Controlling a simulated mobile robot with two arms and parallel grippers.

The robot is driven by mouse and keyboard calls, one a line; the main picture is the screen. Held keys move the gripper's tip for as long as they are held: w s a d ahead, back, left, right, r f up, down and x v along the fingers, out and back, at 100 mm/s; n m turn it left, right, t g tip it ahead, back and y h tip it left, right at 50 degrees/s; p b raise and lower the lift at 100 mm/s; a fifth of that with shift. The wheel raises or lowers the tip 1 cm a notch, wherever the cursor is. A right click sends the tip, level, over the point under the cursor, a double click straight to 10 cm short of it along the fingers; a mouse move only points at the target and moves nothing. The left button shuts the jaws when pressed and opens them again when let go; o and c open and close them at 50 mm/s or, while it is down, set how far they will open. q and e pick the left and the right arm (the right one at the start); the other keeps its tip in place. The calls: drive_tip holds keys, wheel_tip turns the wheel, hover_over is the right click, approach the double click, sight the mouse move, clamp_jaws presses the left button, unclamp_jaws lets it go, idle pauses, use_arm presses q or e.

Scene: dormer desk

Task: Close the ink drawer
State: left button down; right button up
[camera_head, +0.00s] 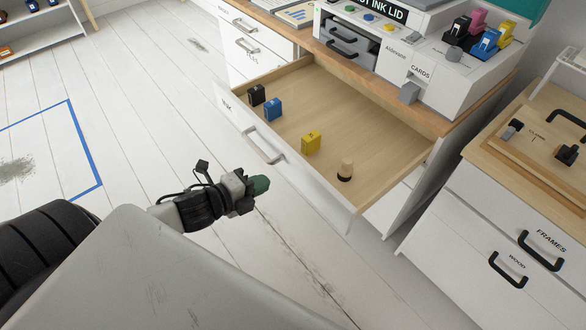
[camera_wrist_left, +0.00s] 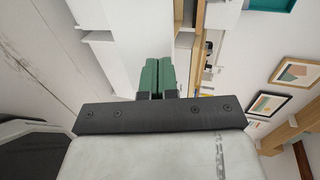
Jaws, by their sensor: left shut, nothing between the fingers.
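The ink drawer (camera_head: 368,128) is pulled far out of the white desk unit, with a white front and a pale wood floor. Its front carries a white bar handle (camera_head: 264,147). In it stand a black ink block (camera_head: 257,95), a blue one (camera_head: 273,109), a yellow one (camera_head: 312,142) and a small wooden stamp-like piece (camera_head: 346,169). My left gripper (camera_head: 262,184) is shut and empty, in front of the drawer front and apart from it in the head view. Its green fingers also show together in the left wrist view (camera_wrist_left: 157,78). My right gripper is not in view.
A printer-like machine (camera_head: 432,62) with ink cartridges stands on the desk top above the drawer. A cabinet with black handles (camera_head: 508,215) stands at the right. White plank floor (camera_head: 150,100) is clear at the left, with a blue-taped outline.

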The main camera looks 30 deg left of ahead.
sight(300, 165)
use_arm(q)
drive_tip(key=x, duration=0.8)
drive_tip(key=shift+w+r, duration=0.15)
drive_tip(key=shift+r, duration=0.15)
drive_tip(key=shift+w+d, duration=0.35)
drive_tip(key=shift+w, duration=0.4)
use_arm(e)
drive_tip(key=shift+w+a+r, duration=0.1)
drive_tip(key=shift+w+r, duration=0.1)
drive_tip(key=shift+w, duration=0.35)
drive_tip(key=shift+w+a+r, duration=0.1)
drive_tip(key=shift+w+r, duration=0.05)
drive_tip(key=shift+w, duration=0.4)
use_arm(q)
drive_tip(key=shift+w, duration=0.1)
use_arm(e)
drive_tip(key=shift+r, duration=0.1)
